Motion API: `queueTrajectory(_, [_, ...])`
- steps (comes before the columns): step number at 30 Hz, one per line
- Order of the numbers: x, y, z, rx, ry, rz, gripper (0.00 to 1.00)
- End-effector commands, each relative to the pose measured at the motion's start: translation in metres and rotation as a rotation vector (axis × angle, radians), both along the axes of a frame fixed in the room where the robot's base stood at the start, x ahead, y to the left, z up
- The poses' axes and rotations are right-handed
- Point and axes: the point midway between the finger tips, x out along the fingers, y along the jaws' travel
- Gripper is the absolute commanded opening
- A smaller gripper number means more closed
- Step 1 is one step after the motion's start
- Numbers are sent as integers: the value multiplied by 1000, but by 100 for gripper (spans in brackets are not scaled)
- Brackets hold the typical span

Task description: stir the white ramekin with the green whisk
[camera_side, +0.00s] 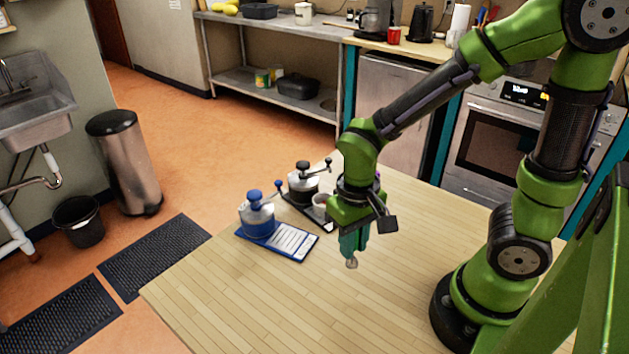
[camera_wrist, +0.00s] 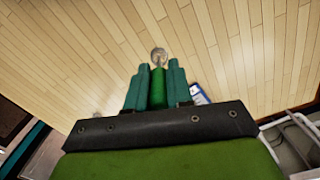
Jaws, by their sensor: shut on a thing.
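My gripper (camera_wrist: 157,75) is shut on the green whisk (camera_wrist: 158,88), whose green handle sits between the two teal fingers. The whisk's wire head (camera_side: 352,263) points down over the bare table in the side view, and it also shows past the fingertips in the wrist view. A small pale cup (camera_side: 322,199), which may be the white ramekin, stands behind and to the left of my gripper in the side view, beside the black grinder. The whisk is apart from it. I cannot make out a ramekin clearly in the wrist view.
A blue grinder (camera_side: 257,217) stands on a blue mat with a white card (camera_side: 292,242). A black grinder (camera_side: 303,182) stands on a dark mat behind it. The front and middle of the wooden table (camera_side: 260,300) are clear. A counter and oven (camera_side: 500,145) stand behind.

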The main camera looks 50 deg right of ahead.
Motion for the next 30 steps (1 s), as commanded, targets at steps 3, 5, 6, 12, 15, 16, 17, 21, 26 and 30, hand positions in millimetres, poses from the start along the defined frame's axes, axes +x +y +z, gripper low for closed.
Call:
queueTrajectory(3, [47, -30, 3, -1, 4, -58, 0])
queueTrajectory(5, [69, -47, 5, -1, 3, -67, 0])
queueTrajectory(6, [84, -59, 7, 0, 3, -69, 0])
queueTrajectory(12, [138, -114, 17, -1, -12, -14, 0])
queueTrajectory(15, [156, -127, 25, -4, -23, 51, 0])
queueTrajectory(16, [159, -126, 28, -4, -29, 77, 0])
queueTrajectory(17, [162, -126, 31, -5, -33, 98, 0])
queueTrajectory(21, [161, -125, 33, -1, -26, 152, 0])
queueTrajectory(26, [161, -125, 26, -1, -26, 161, 0])
queueTrajectory(30, [160, -125, 15, 0, -24, 160, 0])
